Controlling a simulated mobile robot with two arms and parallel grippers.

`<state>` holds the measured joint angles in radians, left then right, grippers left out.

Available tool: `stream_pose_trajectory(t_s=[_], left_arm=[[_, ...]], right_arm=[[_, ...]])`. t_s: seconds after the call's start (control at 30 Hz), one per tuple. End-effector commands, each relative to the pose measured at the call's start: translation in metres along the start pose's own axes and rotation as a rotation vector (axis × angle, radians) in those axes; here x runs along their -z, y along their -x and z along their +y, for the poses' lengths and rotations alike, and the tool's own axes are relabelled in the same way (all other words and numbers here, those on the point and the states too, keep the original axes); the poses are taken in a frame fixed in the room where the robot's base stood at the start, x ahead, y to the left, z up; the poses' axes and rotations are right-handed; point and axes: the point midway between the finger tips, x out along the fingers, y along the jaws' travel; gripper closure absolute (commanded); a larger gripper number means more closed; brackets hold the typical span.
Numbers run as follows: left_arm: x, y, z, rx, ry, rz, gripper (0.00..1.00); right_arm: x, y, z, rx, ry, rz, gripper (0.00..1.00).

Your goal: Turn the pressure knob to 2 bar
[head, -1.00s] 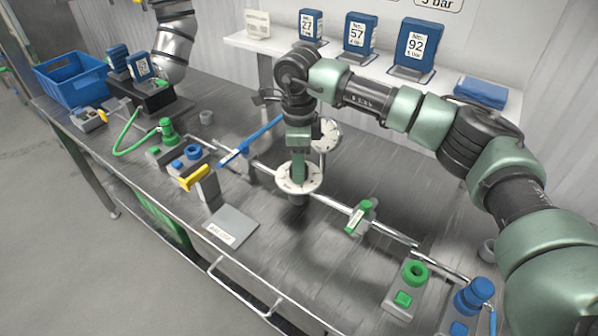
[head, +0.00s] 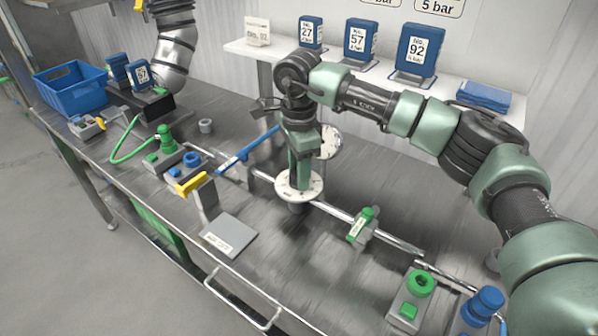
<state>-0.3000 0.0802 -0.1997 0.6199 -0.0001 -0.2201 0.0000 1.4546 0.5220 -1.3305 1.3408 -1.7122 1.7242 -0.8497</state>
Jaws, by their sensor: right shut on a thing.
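The pressure knob stands on the steel pipe in the middle of the table, with a round white scale disc (head: 286,188) around it. My right gripper (head: 299,180) points down onto the disc's centre and is shut on the knob, which it mostly hides. The scale marks are too small to read, so I cannot tell the setting. A round white gauge (head: 331,145) sits just behind, partly covered by my gripper; its reading is not legible. My left gripper is not in view.
A blue-handled lever (head: 247,150) and a yellow handle (head: 194,184) lie left of the disc. A green-handled valve (head: 361,224) is to its right on the pipe. Green and blue button boxes stand at the front right. Numbered blue cards (head: 361,41) stand on the back shelf.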

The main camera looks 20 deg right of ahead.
Motion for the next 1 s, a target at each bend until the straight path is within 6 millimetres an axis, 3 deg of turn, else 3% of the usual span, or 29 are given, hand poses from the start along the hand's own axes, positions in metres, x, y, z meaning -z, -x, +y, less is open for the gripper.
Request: stream_pose_trajectory(t_s=[0.17,0.2,0.27,0.3,0.67,1.0], left_arm=[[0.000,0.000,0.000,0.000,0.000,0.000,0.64],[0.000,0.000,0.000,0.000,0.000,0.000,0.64],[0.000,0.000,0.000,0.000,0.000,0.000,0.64],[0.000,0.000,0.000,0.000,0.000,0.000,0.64],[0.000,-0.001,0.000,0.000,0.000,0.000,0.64],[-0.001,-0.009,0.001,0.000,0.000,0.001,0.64]], right_arm=[[-0.001,0.001,0.000,0.001,0.000,-0.004,1.00],[-0.001,0.001,0.000,0.001,0.000,-0.004,0.59],[-0.001,0.001,0.000,0.001,0.000,-0.003,0.42],[-0.001,0.001,0.000,0.001,0.000,-0.003,0.40],[-0.001,0.005,-0.001,0.002,-0.001,-0.001,0.40],[-0.001,0.059,-0.001,0.003,-0.001,-0.002,0.40]])
